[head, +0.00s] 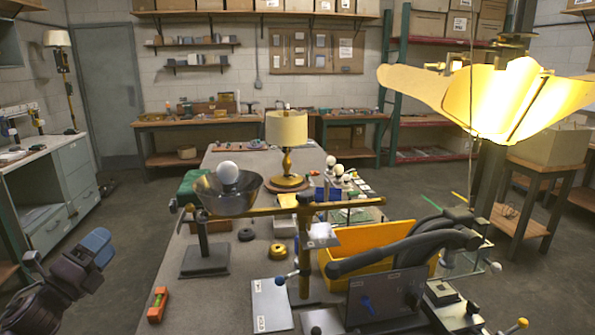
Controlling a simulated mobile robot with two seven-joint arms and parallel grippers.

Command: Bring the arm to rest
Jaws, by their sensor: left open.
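My left gripper (98,247) is at the lower left of the head view, over the floor and left of the workbench (221,290). It is open, and I see nothing between its fingers. It is clear of the bench and its contents. A white bulb (228,173) sits in a dark metal bowl (227,195) on a stand near the bench's left edge. A brass table lamp (287,150) with a cream shade stands farther back on the bench. My right gripper is not in view.
A yellow bin (375,250) and a black curved fixture (410,250) crowd the bench's right side. An orange level (157,305) lies at its left edge. A grey cabinet (60,195) stands at far left. A large lit yellow shade (490,95) hangs at upper right.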

